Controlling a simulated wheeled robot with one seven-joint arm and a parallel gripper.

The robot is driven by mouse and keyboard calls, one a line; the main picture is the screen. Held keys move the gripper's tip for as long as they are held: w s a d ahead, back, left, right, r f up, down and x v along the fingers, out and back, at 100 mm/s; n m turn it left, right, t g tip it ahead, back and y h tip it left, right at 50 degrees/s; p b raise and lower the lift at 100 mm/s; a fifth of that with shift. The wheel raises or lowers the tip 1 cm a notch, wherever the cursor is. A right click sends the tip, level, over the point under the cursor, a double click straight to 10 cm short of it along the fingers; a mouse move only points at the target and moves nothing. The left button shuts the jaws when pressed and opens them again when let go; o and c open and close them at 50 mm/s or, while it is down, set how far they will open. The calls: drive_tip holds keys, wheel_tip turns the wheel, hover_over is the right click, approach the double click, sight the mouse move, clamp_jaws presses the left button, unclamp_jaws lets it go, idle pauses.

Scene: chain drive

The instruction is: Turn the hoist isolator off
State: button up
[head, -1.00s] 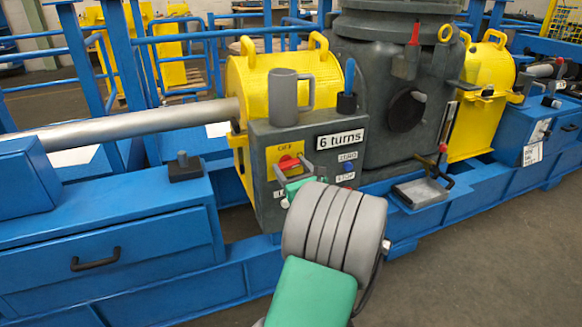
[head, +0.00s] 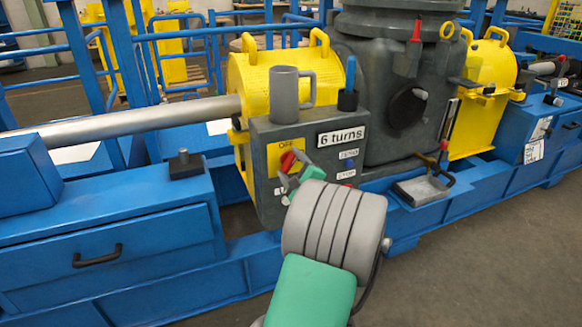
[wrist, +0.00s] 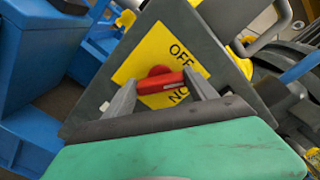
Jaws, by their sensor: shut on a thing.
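The hoist isolator is a red rotary handle (head: 287,161) on a yellow plate (head: 275,154) on the front of the grey control box (head: 300,135). In the wrist view the red handle (wrist: 160,82) lies between the words OFF and ON, the latter partly covered, on the yellow plate (wrist: 187,52). My gripper (wrist: 160,88) has one finger at each end of the handle and is shut on it. In the head view my gripper (head: 289,168) is at the plate, and my wrist hides part of the box front. The handle is tilted in the head view.
A "6 turns" label (head: 342,138) and small buttons (head: 348,164) are right of the plate. A metal shaft (head: 130,120) runs left.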

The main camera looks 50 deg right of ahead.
drive_tip(key=n, duration=0.1)
drive_tip(key=n+b, duration=0.1)
drive_tip(key=n, duration=0.1)
drive_tip(key=shift+f+n, duration=0.25)
drive_tip(key=shift+n, duration=0.05)
drive_tip(key=shift+n+b, duration=1)
drive_tip(key=shift+n, duration=0.5)
drive_tip(key=o, duration=1.4)
drive_tip(key=shift+r, duration=0.1)
drive_tip(key=shift+c, duration=0.2)
drive_tip(key=shift+s+a, duration=0.1)
drive_tip(key=p+v, duration=0.1)
drive_tip(key=v, duration=0.6)
drive_tip(key=shift+s+a, duration=0.15)
drive_tip(key=shift+s, duration=0.1)
